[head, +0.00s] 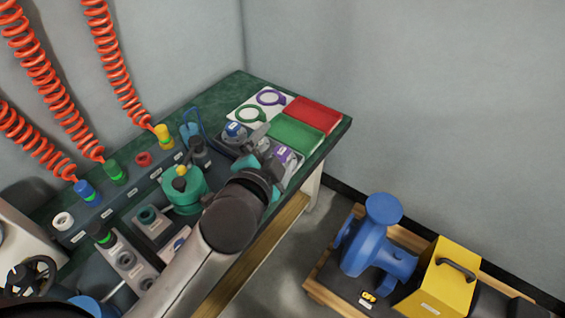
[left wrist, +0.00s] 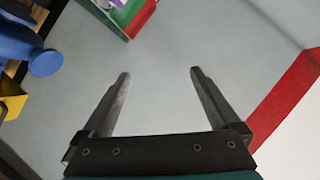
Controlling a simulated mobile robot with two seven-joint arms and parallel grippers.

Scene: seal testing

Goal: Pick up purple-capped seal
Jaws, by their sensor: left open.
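A purple-capped seal (head: 284,155) sits in a grey tray (head: 296,176) at the right front part of the green bench; my gripper partly hides the tray. My left gripper (head: 262,146) is over this tray, close to the purple cap on its left in the head view. I cannot tell whether they touch. In the left wrist view my left gripper (left wrist: 158,75) has its two fingers wide apart with nothing between them. A blue-capped seal (head: 235,130) is in the same tray. My right gripper is not in view.
A white mat with purple and green rings (head: 258,105), a red pad (head: 313,115) and a green pad (head: 297,136) lie beyond the tray. A teal vessel (head: 184,190) stands left. A blue pump (head: 378,245) and yellow box (head: 443,278) are below, right of the bench.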

